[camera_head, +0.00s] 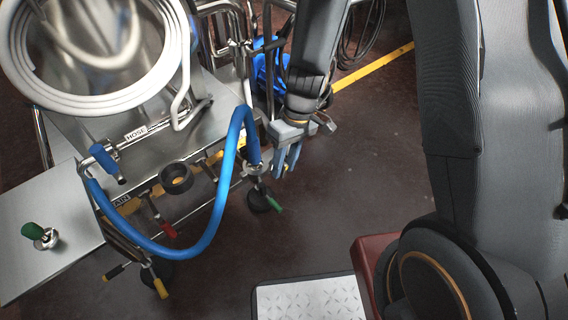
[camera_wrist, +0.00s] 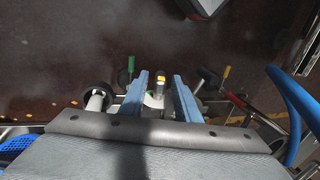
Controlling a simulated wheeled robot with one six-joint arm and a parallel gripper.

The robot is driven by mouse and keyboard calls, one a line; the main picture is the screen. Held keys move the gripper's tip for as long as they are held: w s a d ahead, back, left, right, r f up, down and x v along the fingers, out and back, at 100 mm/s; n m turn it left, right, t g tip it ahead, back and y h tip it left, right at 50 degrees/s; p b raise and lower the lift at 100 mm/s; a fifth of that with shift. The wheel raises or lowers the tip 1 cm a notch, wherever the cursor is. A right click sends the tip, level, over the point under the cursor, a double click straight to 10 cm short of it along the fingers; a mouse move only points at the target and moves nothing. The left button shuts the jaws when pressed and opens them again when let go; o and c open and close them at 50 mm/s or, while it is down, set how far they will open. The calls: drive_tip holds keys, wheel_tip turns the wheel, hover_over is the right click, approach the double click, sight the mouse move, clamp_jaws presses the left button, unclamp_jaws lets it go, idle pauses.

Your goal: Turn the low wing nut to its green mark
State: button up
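My gripper (camera_wrist: 162,88) is open, with its two blue fingers apart and pointing away from the wrist. In the head view my gripper (camera_head: 286,163) hangs right of the blue hose's end, above the dark floor. In the wrist view a small dark fitting with a yellow band (camera_wrist: 160,81) shows between the fingers, over a pale base; I cannot tell whether it is the low wing nut. Nothing is visibly held. No green mark on a nut can be made out. A green handle (camera_wrist: 131,64) shows just left of the fingers, and in the head view a green handle (camera_head: 273,203) lies below my gripper.
A blue hose (camera_head: 231,170) loops across the metal frame left of my gripper. Red (camera_head: 169,229) and yellow (camera_head: 160,288) handles stick out below. A coiled white hose (camera_head: 40,85) sits at the upper left. The dark floor (camera_head: 350,190) right of my gripper is clear.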

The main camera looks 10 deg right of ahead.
clamp_jaws()
drive_tip(key=shift+w, duration=0.1)
drive_tip(key=b, duration=0.1)
drive_tip(key=g+y+b, duration=0.1)
drive_tip(key=y+b, duration=0.1)
drive_tip(key=shift+w+d+f, duration=0.2)
drive_tip(key=shift+d+f, duration=0.05)
drive_tip(key=g+y, duration=0.1)
drive_tip(key=g+y+b, duration=0.1)
drive_tip(key=y, duration=0.1)
drive_tip(key=g+y+b, duration=0.1)
drive_tip(key=shift+w+d+f+g+y, duration=0.15)
drive_tip(key=shift+d+f+g+y, duration=0.15)
drive_tip(key=shift+y, duration=0.1)
drive_tip(key=g+y+b, duration=0.1)
drive_tip(key=g+y, duration=0.1)
drive_tip(key=y, duration=0.1)
drive_tip(key=f+g+y+b, duration=0.1)
drive_tip(key=g+y, duration=0.1)
drive_tip(key=g+y+b, duration=0.1)
drive_tip(key=y+b, duration=0.1)
drive_tip(key=y, duration=0.1)
drive_tip(key=shift+f+g+y, duration=0.3)
drive_tip(key=shift+g, duration=0.1)
drive_tip(key=shift+o, duration=0.9)
unclamp_jaws()
